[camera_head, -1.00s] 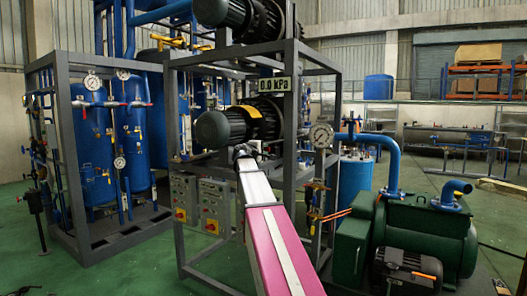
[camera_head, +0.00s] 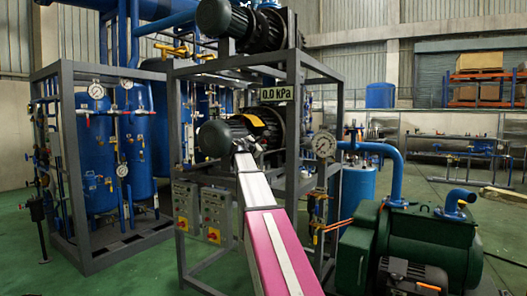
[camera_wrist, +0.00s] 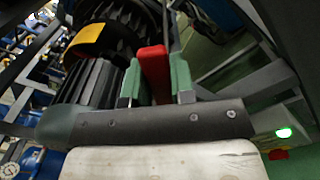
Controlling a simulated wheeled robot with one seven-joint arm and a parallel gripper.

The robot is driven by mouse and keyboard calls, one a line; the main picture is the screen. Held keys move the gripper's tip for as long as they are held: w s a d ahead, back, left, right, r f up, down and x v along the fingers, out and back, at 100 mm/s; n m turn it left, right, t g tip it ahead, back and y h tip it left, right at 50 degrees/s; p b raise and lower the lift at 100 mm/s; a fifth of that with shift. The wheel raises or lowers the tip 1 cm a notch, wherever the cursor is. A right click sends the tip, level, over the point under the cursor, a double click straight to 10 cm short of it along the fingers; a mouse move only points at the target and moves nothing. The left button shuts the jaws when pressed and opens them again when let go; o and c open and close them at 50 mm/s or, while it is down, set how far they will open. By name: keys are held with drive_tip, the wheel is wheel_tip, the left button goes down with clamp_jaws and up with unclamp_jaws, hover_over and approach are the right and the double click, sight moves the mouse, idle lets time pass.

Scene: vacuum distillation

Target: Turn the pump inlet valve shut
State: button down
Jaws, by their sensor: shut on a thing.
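In the wrist view a red handle (camera_wrist: 154,72), which appears to be the pump inlet valve's, stands between the green fingers of my gripper (camera_wrist: 157,88). The gripper is shut on it, with a finger on each side. The valve body under the handle is hidden. In the head view my pink and silver arm reaches up to the black motor (camera_head: 228,138) in the grey frame. My gripper and the red handle cannot be made out there.
A display (camera_head: 276,94) reads 0.0 kPa. The grey frame (camera_head: 294,120) and a round gauge (camera_head: 323,145) stand close to my arm. A green pump (camera_head: 425,245) is at the right, blue tanks (camera_head: 97,150) at the left. Green floor shows between.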

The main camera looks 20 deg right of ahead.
drive_tip(key=n, duration=0.1)
drive_tip(key=w+a+r+n, duration=0.1)
drive_tip(key=n, duration=0.1)
drive_tip(key=w+n, duration=0.1)
drive_tip(key=shift+w+a+r+n, duration=0.2)
drive_tip(key=shift+a+r+n, duration=0.1)
drive_tip(key=shift+a+r, duration=0.1)
drive_tip(key=shift+w+a+r+n, duration=0.1)
drive_tip(key=shift+w+a+n, duration=0.4)
drive_tip(key=shift+n, duration=0.45)
drive_tip(key=shift+w+a+n, duration=0.35)
drive_tip(key=shift+w+n, duration=0.1)
drive_tip(key=shift+n, duration=0.5)
drive_tip(key=c, duration=1)
unclamp_jaws()
drive_tip(key=shift+o, duration=0.2)
drive_tip(key=v, duration=1)
drive_tip(key=shift+s+a, duration=0.25)
drive_tip(key=shift+a, duration=0.1)
